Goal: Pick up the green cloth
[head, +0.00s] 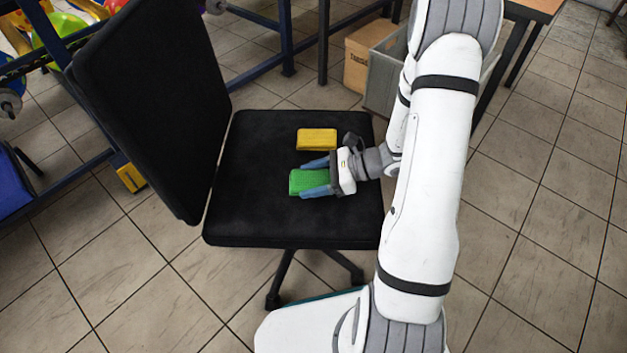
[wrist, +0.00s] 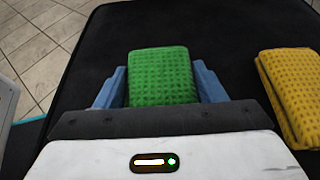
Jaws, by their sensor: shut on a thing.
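The green cloth (head: 309,180) is a folded, textured block on the black seat of an office chair. In the wrist view the green cloth (wrist: 160,75) lies between the two blue fingers of my gripper (wrist: 161,82). In the head view my gripper (head: 303,179) reaches in from the right, low over the seat, and is shut on the green cloth with one finger along each side. Whether the cloth touches the seat or is slightly raised cannot be told.
A folded yellow cloth (head: 317,139) lies close by on the chair seat (head: 255,205), also at the right in the wrist view (wrist: 292,88). The chair backrest (head: 150,95) rises at the left. A grey crate (head: 385,85) and cardboard box (head: 360,55) stand behind.

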